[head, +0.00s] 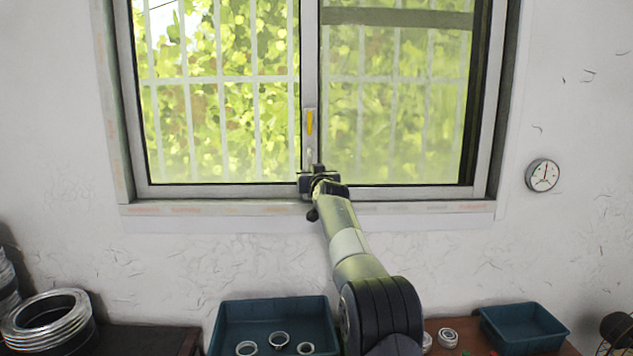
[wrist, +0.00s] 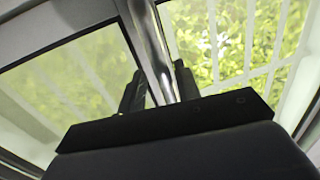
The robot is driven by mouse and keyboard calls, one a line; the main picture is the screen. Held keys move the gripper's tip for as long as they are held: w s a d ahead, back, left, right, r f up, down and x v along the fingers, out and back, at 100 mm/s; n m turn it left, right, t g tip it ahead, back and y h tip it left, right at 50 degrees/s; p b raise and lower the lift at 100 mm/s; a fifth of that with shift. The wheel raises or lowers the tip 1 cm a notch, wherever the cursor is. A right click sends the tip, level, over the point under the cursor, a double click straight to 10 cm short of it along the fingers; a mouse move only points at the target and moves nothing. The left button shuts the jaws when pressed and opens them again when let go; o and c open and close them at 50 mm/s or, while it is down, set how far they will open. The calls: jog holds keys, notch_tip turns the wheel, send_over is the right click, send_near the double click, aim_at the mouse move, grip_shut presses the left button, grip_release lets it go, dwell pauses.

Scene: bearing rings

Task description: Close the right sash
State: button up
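The right sash (head: 395,110) fills the right half of the window in the head view, with a hazy pane; it also shows as the hazy pane at left in the wrist view (wrist: 60,90). A dark strip runs along its right side. A yellow handle or mark (head: 310,122) sits on the centre upright (head: 310,60). My gripper (head: 318,172) is at the bottom of this upright, below the yellow part. In the wrist view its two dark fingers (wrist: 160,88) stand apart on either side of a shiny metal bar (wrist: 150,45). Contact is not clear.
The left half of the window (head: 220,100) shows barred greenery. A gauge (head: 542,175) hangs on the wall at right. Below stand a blue tray (head: 222,325) with rings, a smaller blue bin (head: 490,325) and stacked large rings (head: 45,318). The wall under the sill is clear.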

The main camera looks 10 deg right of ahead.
jog(key=s+b, duration=0.7)
jog(key=s, duration=0.3)
jog(key=shift+s, duration=0.2)
jog(key=shift+w+a+p, duration=0.1)
jog(key=shift+w+p, duration=3.85)
jog(key=shift+w, duration=1.45)
